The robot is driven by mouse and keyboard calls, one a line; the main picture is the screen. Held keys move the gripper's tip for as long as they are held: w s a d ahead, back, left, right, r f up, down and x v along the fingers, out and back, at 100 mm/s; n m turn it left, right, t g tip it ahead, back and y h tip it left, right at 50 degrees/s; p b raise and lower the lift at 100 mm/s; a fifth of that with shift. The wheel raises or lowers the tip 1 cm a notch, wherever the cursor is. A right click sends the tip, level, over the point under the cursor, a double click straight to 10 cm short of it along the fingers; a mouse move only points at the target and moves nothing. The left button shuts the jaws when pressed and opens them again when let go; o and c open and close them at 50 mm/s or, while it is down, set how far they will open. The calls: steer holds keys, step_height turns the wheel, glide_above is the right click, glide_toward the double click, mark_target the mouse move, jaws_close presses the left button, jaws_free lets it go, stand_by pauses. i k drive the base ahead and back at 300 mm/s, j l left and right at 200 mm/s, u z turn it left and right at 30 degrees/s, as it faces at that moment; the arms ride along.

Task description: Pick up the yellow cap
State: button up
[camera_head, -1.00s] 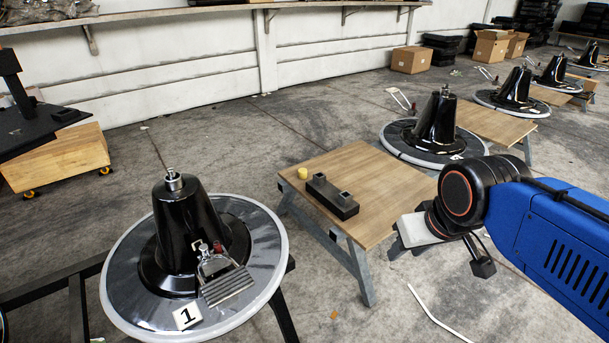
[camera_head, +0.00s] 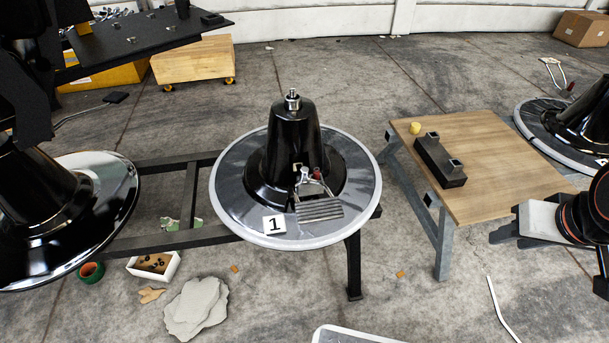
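The small yellow cap (camera_head: 415,127) sits on the wooden tabletop (camera_head: 505,150), near its back left corner. It stands just left of a dark block with two raised ends (camera_head: 440,160), with a small gap between them. My gripper (camera_head: 502,223) is at the right edge of the view, in front of and to the right of the cap and well apart from it. Its two dark fingers point left and look spread, with nothing seen between them. The rest of my arm is mostly cut off by the frame edge.
A black cone on a round grey-rimmed base (camera_head: 228,205), marked 1, stands left of the table on a dark frame. Another cone base (camera_head: 530,125) is close behind the table's right side. A white box (camera_head: 155,277) and flat stones (camera_head: 195,305) lie on the floor.

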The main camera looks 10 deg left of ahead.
mark_target(415, 128)
steer(key=i+l+u, duration=0.1)
steer(key=l+u, duration=0.15)
steer(key=u, duration=0.25)
steer(key=l+u, duration=0.3)
steer(key=u, duration=0.2)
steer(key=l+u, duration=0.4)
steer(key=l, duration=1.8)
steer(key=k, duration=0.05)
